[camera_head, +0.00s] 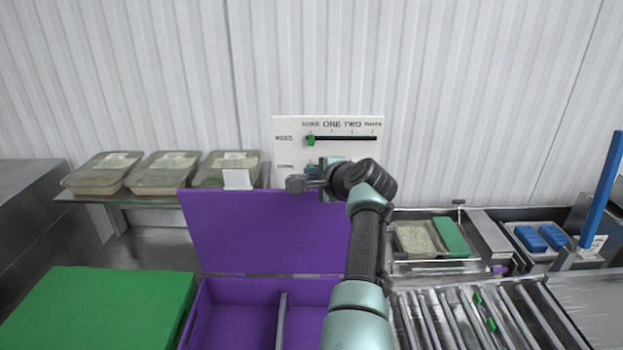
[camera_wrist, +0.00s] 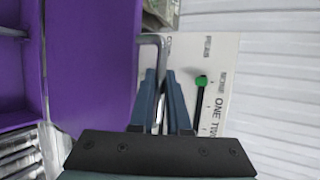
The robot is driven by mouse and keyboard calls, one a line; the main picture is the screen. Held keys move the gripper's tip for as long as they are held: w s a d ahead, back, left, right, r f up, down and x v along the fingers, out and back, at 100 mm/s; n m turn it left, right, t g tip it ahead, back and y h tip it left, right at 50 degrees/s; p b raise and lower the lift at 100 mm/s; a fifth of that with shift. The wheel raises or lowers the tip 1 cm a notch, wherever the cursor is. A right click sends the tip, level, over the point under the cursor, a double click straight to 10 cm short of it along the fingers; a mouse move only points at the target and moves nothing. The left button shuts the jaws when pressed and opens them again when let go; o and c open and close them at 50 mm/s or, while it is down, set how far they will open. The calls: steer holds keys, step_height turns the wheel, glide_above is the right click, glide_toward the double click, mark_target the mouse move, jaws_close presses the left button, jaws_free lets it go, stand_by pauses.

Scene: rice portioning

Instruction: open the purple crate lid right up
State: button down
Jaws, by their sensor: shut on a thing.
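The purple crate (camera_head: 205,310) stands low in the head view, its inside showing with a grey divider (camera_head: 281,318). Its purple lid (camera_head: 262,232) stands about upright along the crate's back edge; it also fills the left of the wrist view (camera_wrist: 90,70). My gripper (camera_head: 303,182) is at the lid's top edge, right of its middle. In the wrist view, its blue fingers (camera_wrist: 160,78) are shut on a bent grey metal handle (camera_wrist: 152,39), which turns toward the lid. My arm hides the lid's right edge and part of the crate's right side.
A white slider board (camera_head: 290,128) is on the wall just behind my gripper. Several lidded tubs (camera_head: 165,170) stand on a shelf at the left. A green lid (camera_head: 90,310) lies left of the crate. Rollers (camera_head: 450,320) and trays (camera_head: 415,240) are at the right.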

steer(key=shift+f, duration=0.1)
steer(key=c, duration=0.9)
jaws_free()
steer(key=shift+s, duration=0.2)
steer(key=shift+v, duration=0.9)
steer(key=b+v, duration=0.3)
steer(key=v, duration=0.8)
steer(key=shift+b, duration=0.4)
